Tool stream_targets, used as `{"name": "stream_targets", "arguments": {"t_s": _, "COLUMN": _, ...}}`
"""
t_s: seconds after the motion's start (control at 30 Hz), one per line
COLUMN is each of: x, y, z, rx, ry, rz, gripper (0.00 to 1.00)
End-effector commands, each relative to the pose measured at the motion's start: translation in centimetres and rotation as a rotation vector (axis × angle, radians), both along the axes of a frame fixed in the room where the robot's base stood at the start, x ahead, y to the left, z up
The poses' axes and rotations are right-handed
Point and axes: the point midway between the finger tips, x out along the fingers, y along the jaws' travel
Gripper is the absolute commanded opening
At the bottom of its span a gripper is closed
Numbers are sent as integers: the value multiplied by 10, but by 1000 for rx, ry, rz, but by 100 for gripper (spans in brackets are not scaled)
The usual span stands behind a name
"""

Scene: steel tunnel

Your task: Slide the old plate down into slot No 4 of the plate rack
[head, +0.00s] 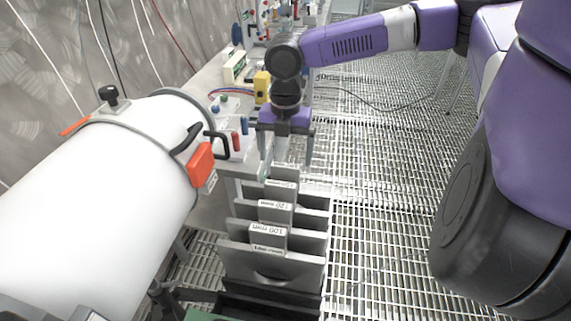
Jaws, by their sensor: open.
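The plate rack (325,262) stands low on the grating at the picture's bottom middle. The rearmost labelled plate (283,186) sits nearest my gripper. I cannot tell which plate is the old one, and no slot numbers are readable. My gripper (288,160) points down behind and above that rearmost plate, its fingers apart. A pale grey piece shows between the fingers; I cannot tell what it is.
A large white cylinder (100,210) with an orange latch (201,165) fills the left. A bench (212,85) with a yellow box (262,84) and small coloured items runs along the wall behind. The grating floor (375,200) right of the rack is clear.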

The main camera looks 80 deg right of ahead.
Motion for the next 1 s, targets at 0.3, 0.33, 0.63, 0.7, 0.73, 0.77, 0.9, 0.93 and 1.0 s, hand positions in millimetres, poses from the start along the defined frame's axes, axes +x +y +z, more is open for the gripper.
{"name": "stream_targets", "arguments": {"t_s": 0.3, "x": 0, "y": 0, "z": 58, "rx": 0, "ry": -1, "rz": 1, "gripper": 94}}
{"name": "stream_targets", "arguments": {"t_s": 0.33, "x": 0, "y": 0, "z": 61, "rx": -1, "ry": -1, "rz": 2, "gripper": 94}}
{"name": "stream_targets", "arguments": {"t_s": 0.63, "x": -1, "y": 0, "z": 73, "rx": 1, "ry": 1, "rz": 1, "gripper": 94}}
{"name": "stream_targets", "arguments": {"t_s": 0.7, "x": -1, "y": 0, "z": 73, "rx": 1, "ry": 1, "rz": 1, "gripper": 94}}
{"name": "stream_targets", "arguments": {"t_s": 0.73, "x": -1, "y": 0, "z": 73, "rx": 1, "ry": 1, "rz": 1, "gripper": 94}}
{"name": "stream_targets", "arguments": {"t_s": 0.77, "x": 0, "y": 0, "z": 73, "rx": 1, "ry": 1, "rz": 1, "gripper": 94}}
{"name": "stream_targets", "arguments": {"t_s": 0.9, "x": 0, "y": 0, "z": 73, "rx": 1, "ry": 0, "rz": 1, "gripper": 94}}
{"name": "stream_targets", "arguments": {"t_s": 0.93, "x": 0, "y": 0, "z": 72, "rx": 1, "ry": 0, "rz": 1, "gripper": 94}}
{"name": "stream_targets", "arguments": {"t_s": 1.0, "x": 0, "y": 0, "z": 72, "rx": 1, "ry": 0, "rz": 1, "gripper": 94}}
